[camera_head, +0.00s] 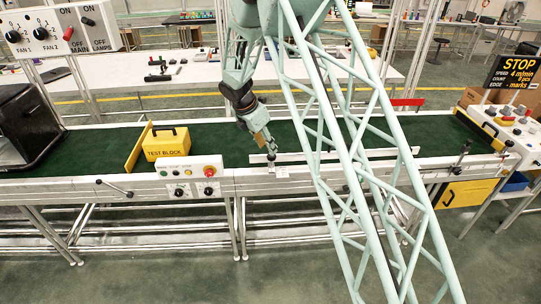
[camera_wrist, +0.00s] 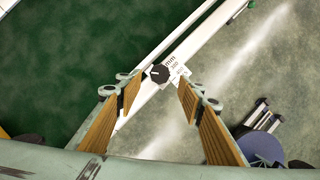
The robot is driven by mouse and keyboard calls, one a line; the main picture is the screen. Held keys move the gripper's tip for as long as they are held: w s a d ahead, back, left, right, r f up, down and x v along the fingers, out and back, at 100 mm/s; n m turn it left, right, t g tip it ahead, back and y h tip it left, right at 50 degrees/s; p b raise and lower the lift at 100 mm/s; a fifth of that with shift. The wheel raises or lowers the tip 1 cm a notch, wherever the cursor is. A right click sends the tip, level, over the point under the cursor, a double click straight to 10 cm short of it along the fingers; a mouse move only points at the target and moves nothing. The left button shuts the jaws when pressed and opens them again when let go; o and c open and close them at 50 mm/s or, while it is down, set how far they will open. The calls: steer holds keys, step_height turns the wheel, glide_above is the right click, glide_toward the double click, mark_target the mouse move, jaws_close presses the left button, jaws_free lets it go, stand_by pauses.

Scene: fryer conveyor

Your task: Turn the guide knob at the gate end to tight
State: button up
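A small round black guide knob (camera_wrist: 159,73) sits on the white guide rail's mount in the wrist view, beside a pale scale plate (camera_wrist: 177,68) marked in mm. The knob has a white mark on its top; I cannot read tight or loose from it. In the head view the knob (camera_head: 271,157) is at the left end of the guide rail (camera_head: 335,155), the end towards the yellow gate (camera_head: 137,148). My gripper (camera_wrist: 160,92) is open, its wood-coloured fingers apart on either side of the knob and not touching it. In the head view my gripper (camera_head: 263,142) is just above the knob.
A yellow test block (camera_head: 166,143) sits on the green belt (camera_head: 220,140) beside the gate. A control box (camera_head: 190,178) with buttons is on the front edge. Black-handled clamps (camera_head: 462,156) stand at the right end. The belt between block and knob is clear.

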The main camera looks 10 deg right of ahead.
mark_target(270, 156)
steer(key=shift+b+x, duration=0.3)
steer(key=shift+x, duration=2.8)
steer(key=shift+c, duration=0.6)
steer(key=c, duration=0.7)
